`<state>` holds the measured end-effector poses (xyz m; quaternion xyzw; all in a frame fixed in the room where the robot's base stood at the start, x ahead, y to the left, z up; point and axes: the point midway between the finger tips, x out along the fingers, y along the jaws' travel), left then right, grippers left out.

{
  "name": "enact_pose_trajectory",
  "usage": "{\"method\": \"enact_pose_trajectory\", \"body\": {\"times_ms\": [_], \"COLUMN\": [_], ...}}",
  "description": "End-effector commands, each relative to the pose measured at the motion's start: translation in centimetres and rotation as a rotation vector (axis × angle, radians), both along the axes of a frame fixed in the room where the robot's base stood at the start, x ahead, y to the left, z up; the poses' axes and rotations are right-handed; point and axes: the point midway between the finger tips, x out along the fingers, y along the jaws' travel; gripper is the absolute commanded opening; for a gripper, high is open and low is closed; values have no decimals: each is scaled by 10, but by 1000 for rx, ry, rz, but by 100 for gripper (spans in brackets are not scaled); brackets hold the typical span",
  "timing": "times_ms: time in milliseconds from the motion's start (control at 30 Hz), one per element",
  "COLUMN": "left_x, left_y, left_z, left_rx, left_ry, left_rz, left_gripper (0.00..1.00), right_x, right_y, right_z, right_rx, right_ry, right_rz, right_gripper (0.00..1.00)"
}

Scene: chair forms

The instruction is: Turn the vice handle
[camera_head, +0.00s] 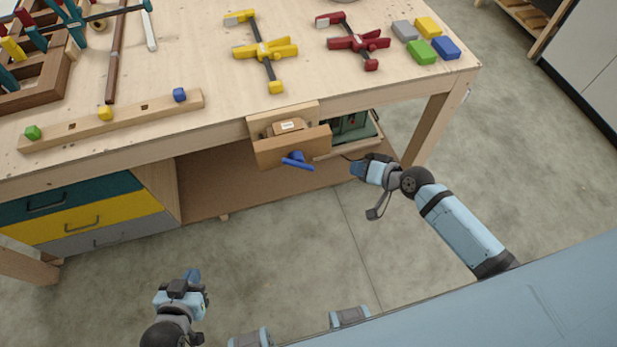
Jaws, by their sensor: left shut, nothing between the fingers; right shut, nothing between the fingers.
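The wooden vice (290,146) is fixed to the front edge of the workbench. Its blue handle (298,162) sticks out from the front jaw and slants down to the right. My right gripper (357,169) is shut and empty, a short way to the right of the handle and apart from it. My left gripper (192,274) is shut and empty, low at the left, in front of the bench and well away from the vice.
The workbench top (190,60) holds a yellow clamp (265,50), a red clamp (357,42) and several coloured blocks (427,30). Drawers (85,219) sit under its left side. A green case (352,128) is on the shelf behind the vice. The floor in front is clear.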

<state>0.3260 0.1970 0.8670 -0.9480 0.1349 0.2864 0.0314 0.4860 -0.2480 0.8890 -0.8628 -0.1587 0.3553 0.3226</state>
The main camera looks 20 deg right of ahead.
Motion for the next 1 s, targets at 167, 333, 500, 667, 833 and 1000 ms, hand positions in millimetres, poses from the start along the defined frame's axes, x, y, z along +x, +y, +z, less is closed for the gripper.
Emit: {"method": "enact_pose_trajectory", "body": {"times_ms": [167,333,500,667,833,1000], "left_x": [0,1,2,2,2,2], "left_y": [-1,-4,-4,-2,0,2], "left_z": [0,3,8,9,10,11], "left_rx": [-2,-6,-8,-5,0,1], "left_ry": [0,-4,-7,-8,-6,-5], "left_rz": [-1,-3,-2,0,4,6], "left_gripper": [0,0,0,0,0,0], "right_x": [12,24,47,71,81,80], "right_y": [-5,3,21,40,58,71], "right_z": [5,-1,-17,-35,-55,-68], "right_rx": [47,53,54,52,52,50], "right_ry": [21,22,21,22,25,22], "right_rz": [-7,-9,-9,-8,-7,-8], "right_gripper": [0,0,0,0,0,0]}}
